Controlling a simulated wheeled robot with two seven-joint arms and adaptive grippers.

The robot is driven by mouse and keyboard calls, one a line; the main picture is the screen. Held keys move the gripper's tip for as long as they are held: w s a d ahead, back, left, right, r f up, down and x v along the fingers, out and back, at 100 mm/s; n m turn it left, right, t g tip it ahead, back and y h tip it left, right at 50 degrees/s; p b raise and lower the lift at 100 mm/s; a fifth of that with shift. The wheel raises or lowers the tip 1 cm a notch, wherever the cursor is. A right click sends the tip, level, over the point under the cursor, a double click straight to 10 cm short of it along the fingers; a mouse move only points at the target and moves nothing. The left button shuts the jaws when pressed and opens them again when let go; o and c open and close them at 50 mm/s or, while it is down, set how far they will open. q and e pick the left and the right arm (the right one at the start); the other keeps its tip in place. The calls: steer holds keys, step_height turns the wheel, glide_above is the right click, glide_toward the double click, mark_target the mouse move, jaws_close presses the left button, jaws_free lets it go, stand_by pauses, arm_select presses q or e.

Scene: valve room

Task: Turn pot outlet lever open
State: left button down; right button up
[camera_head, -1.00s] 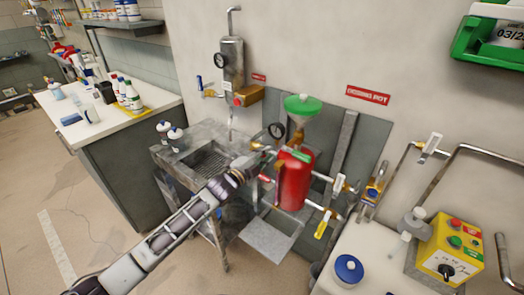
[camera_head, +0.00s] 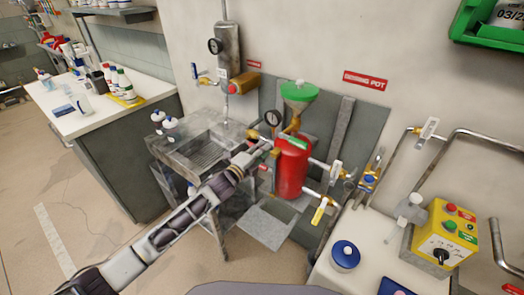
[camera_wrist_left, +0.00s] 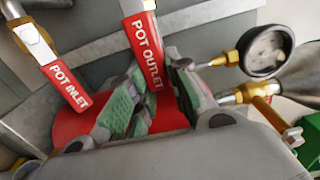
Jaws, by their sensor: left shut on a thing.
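The red dosing pot (camera_head: 291,170) stands upright against a grey panel, with a green funnel (camera_head: 299,91) above it. My left gripper (camera_head: 262,150) reaches in from the left to the pot's left side. In the left wrist view the red POT OUTLET lever (camera_wrist_left: 147,50) hangs down between the green-padded fingers of my left gripper (camera_wrist_left: 150,100), which are shut on it. The lever's lower end is hidden by the fingers. The red POT INLET lever (camera_wrist_left: 69,86) is to its left, apart from the gripper. My right gripper is not in view.
A round gauge (camera_wrist_left: 266,50) and brass fittings are close to the fingers. A metal sink (camera_head: 205,150) lies left of the pot. A yellow control box (camera_head: 446,235) and a blue-lidded jar (camera_head: 345,254) are on the right-hand counter.

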arm_select(q)
steer(key=shift+f, duration=0.2)
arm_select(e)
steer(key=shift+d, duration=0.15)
arm_select(q)
steer(key=c, duration=1.3)
jaws_free()
steer(key=shift+r, duration=0.1)
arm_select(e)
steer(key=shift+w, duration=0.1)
arm_select(q)
steer(key=v, duration=1.2)
